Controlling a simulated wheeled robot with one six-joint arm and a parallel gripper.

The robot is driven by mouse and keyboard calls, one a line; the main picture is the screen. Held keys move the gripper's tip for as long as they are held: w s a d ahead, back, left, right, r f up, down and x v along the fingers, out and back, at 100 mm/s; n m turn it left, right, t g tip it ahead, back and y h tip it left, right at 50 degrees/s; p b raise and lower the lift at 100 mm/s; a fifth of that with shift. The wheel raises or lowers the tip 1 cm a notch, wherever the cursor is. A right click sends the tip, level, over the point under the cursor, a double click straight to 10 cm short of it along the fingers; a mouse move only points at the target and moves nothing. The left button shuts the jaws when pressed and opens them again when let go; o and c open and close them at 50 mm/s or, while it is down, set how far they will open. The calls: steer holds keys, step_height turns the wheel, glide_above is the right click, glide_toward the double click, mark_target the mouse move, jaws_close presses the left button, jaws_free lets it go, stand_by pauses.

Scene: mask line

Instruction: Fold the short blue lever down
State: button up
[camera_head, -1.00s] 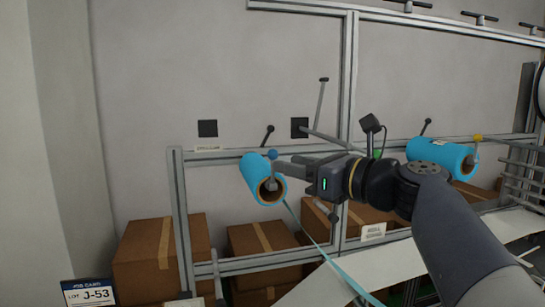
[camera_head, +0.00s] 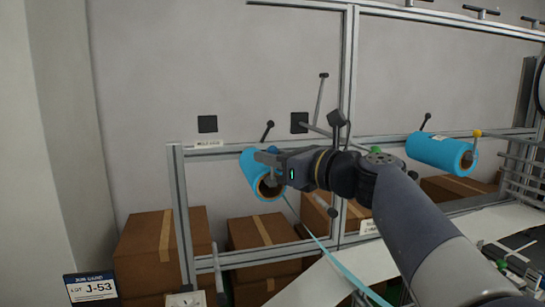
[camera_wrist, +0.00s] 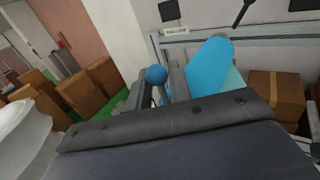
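The short blue lever has a blue ball knob (camera_wrist: 156,74) on a thin stem. It stands at the end of the left blue roll (camera_head: 249,165). In the head view the knob (camera_head: 274,150) is mostly hidden behind my gripper (camera_head: 266,158). In the wrist view my gripper (camera_wrist: 159,80) has its two fingers apart, one on each side of the knob and stem. I cannot tell whether either finger touches the lever. The blue roll also shows in the wrist view (camera_wrist: 208,70), just right of the fingers.
A second blue roll (camera_head: 438,151) with a yellow-knobbed lever (camera_head: 477,134) is at the right. A metal frame (camera_head: 180,205) stands around the rolls. Cardboard boxes (camera_head: 150,245) sit below. A pale blue strip (camera_head: 335,262) runs down from the left roll.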

jaws_close()
